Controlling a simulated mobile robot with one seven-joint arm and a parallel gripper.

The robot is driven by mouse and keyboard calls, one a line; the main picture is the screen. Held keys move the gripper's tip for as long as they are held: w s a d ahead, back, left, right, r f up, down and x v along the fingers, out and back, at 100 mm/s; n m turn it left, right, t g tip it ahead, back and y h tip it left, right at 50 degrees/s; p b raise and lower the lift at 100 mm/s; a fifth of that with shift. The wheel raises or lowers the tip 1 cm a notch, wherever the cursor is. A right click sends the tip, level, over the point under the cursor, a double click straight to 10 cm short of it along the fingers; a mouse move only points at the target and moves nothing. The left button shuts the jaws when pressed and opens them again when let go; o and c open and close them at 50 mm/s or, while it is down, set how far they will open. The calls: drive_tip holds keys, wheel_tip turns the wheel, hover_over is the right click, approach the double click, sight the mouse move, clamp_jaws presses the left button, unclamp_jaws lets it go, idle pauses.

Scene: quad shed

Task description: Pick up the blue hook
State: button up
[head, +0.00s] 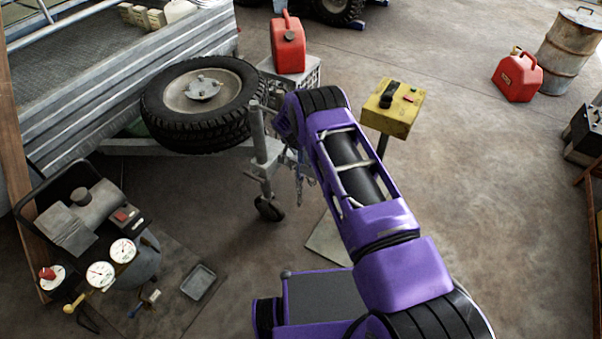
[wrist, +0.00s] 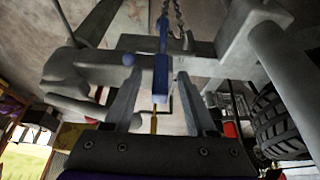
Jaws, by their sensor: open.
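The blue hook (wrist: 161,76) shows in the wrist view as a narrow upright blue piece near a hanging chain (wrist: 176,14). It appears between the two grey fingers of my gripper (wrist: 156,74), with space on both sides. I cannot tell whether it lies at fingertip depth or farther off. My gripper is open and holds nothing. In the head view, my purple arm reaches toward the trailer's hitch and hides the gripper. A small bluish chain (head: 300,172) hangs beside the jack post there.
The trailer jack (head: 265,155) and spare tyre (head: 203,100) stand close left of my arm. A yellow box on a post (head: 393,108) stands close right. A red can (head: 287,45) sits behind on a crate. A compressor (head: 95,225) is at lower left.

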clamp_jaws()
idle(0.5)
